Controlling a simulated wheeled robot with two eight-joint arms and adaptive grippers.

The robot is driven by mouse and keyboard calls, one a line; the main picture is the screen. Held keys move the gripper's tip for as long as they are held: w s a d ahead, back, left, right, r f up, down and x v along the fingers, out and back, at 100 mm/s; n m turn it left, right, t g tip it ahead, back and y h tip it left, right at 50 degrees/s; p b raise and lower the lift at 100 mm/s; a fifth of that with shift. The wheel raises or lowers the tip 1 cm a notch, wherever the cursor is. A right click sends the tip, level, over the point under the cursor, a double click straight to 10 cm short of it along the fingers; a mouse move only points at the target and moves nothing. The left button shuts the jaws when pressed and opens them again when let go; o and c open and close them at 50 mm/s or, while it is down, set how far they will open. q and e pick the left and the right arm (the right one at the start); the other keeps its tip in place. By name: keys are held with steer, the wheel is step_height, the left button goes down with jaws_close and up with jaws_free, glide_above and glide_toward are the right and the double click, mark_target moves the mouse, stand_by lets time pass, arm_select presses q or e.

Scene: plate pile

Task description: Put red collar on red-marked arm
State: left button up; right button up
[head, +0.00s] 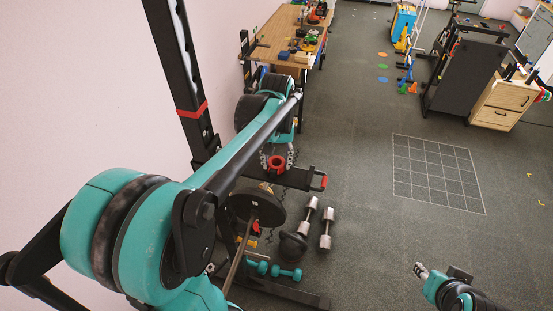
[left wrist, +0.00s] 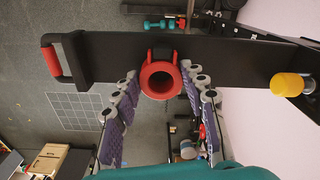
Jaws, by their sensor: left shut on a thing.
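My right gripper (head: 421,270) is at the lower right, away from the rack.
A black rack post with a red band (head: 192,111) stands left. A dark plate (head: 240,205) and dumbbells (head: 327,228) are below the collar. A yellow cylinder (left wrist: 287,85) sits on the bar at right. A wooden table (head: 270,38) is behind. Open floor lies right.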

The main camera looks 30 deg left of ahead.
arm_select(q)
steer(key=shift+s, duration=0.15)
steer(key=shift+f+b, duration=0.45)
steer(key=o, duration=1.2)
steer(key=shift+r, duration=0.25)
step_height(320, 180, up, 12)
steer(key=s+d+f+m+t, duration=0.5)
steer(key=s+d+f, duration=0.5)
steer(key=f, duration=0.4)
steer(key=shift+s+d+m+t, duration=0.35)
steer(key=shift+s+t, duration=0.3)
steer(key=shift+t, duration=0.25)
